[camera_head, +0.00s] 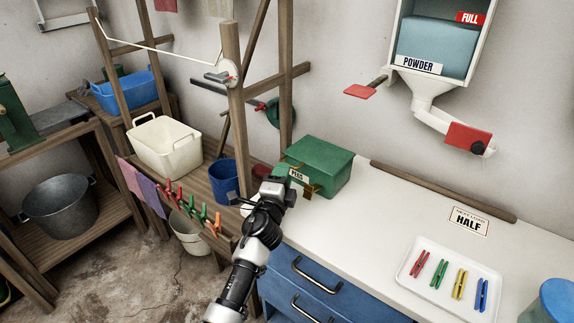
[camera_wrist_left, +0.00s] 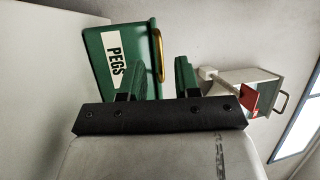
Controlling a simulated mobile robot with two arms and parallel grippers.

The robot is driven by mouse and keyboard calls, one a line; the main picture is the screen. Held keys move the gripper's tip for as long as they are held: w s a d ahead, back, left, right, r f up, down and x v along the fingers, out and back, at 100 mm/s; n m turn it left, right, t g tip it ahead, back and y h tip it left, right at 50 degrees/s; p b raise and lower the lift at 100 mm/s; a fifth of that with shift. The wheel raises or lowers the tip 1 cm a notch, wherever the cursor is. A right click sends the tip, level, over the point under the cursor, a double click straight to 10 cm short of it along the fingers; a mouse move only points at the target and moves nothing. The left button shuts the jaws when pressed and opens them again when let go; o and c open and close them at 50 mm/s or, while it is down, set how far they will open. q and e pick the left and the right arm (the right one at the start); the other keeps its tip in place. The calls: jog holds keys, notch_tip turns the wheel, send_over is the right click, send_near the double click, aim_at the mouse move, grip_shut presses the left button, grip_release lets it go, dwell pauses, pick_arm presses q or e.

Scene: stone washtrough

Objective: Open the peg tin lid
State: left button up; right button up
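The peg tin (camera_head: 325,165) is a green box with a white PEGS label, standing on the white worktop at its left end. Its lid looks shut. My left gripper (camera_head: 277,183) is at the tin's front left and hides part of it. In the left wrist view, the tin (camera_wrist_left: 120,30) lies ahead with its brass handle (camera_wrist_left: 158,55). The left fingers (camera_wrist_left: 159,72) are apart, and the handle shows between them in the picture. I cannot tell whether they touch it. My right gripper is in neither view.
A white tray (camera_head: 407,275) with several coloured pegs lies on the worktop at right, near a blue container (camera_head: 555,302). A powder dispenser (camera_head: 432,85) hangs on the wall above. A wooden post (camera_head: 233,95) and blue bucket (camera_head: 223,180) stand left of the tin. The worktop's middle is clear.

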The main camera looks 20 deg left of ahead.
pick_arm(q)
jog(key=shift+w+r, duration=0.2)
jog(key=shift+w, duration=0.8)
jog(key=shift+w+r, duration=0.15)
jog(key=shift+w, duration=0.8)
jog(key=shift+a, duration=0.1)
grip_shut()
